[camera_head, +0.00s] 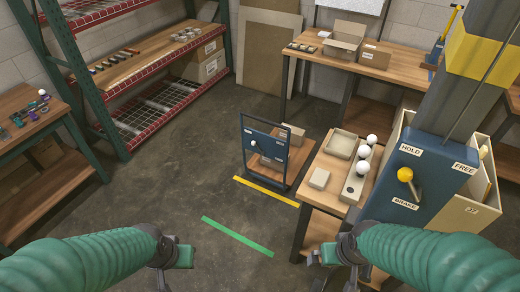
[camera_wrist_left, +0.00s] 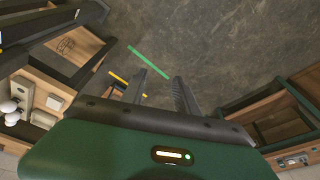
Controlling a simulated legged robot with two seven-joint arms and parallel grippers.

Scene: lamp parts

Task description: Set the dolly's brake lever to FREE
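A blue panel (camera_head: 440,165) stands at the right in the head view, labelled HOLD, FREE and BRAKE. Its brake lever (camera_head: 405,175) has a yellow knob and leans up toward the HOLD label (camera_head: 410,150); the FREE label (camera_head: 464,168) is to its right. A small wheeled cart with a blue upright plate (camera_head: 265,140) stands on the floor in the middle. My left gripper (camera_head: 186,256) is over the floor, far from the lever; its fingers are apart and empty in the left wrist view (camera_wrist_left: 159,76). My right gripper (camera_head: 322,256) is below and left of the panel; its finger gap is unclear.
A wooden table (camera_head: 318,195) with a tray (camera_head: 342,144), white bulbs and a small box stands left of the panel. A beige bin (camera_head: 455,213) is behind the panel. Green (camera_head: 236,236) and yellow floor strips mark open floor. A red-edged rack (camera_head: 165,90) stands left.

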